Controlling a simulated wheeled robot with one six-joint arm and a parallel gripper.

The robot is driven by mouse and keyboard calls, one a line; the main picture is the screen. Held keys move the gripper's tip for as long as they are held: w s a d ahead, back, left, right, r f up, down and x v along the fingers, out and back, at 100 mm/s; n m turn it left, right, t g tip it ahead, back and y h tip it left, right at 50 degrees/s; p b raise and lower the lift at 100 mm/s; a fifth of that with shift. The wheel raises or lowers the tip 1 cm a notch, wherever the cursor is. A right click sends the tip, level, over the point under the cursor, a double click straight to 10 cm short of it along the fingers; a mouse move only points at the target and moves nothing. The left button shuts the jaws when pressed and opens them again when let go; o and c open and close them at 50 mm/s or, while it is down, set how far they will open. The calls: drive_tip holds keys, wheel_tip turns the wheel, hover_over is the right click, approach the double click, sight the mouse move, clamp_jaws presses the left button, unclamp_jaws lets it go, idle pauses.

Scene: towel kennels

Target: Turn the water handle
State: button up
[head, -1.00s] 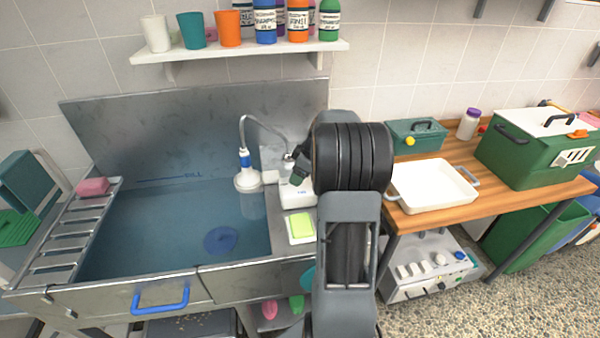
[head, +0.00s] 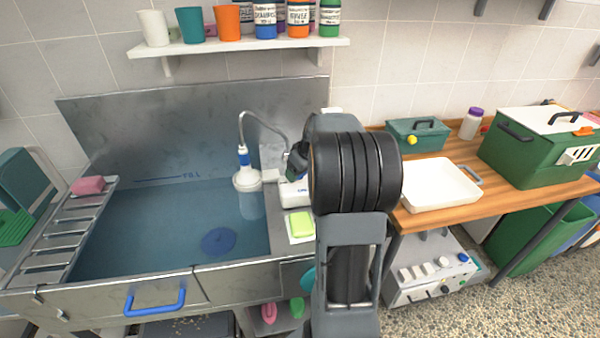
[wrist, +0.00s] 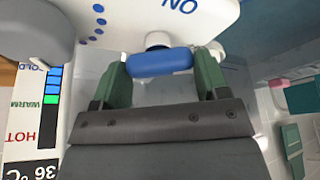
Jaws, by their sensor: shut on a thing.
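The water handle (wrist: 160,62) is a blue bar on a white stem in the wrist view. It comes out of a white tap unit (wrist: 120,14) marked ON, with a row of blue dots. My gripper (wrist: 160,68) has a green finger at each end of the handle and is shut on it. In the head view my gripper (head: 297,163) is at the white tap unit (head: 293,192) right of the basin; my arm hides the handle there. A white shower head (head: 246,180) hangs over the basin, with a pale column below it.
The metal basin (head: 225,262) holds bluish water and has a FILL mark on its back. A yellow-green sponge (head: 301,224) lies just in front of the tap unit. A wall shelf (head: 240,45) with cups and bottles is above. A wooden counter (head: 420,215) with a white tray stands right.

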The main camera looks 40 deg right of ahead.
drive_tip(key=shift+m, duration=0.4)
drive_tip(key=o, duration=0.9)
drive_tip(key=shift+o, duration=0.2)
drive_tip(key=v, duration=1.3)
drive_tip(key=shift+s+r, duration=0.2)
drive_tip(key=shift+r, duration=0.2)
drive_tip(key=shift+a, duration=0.15)
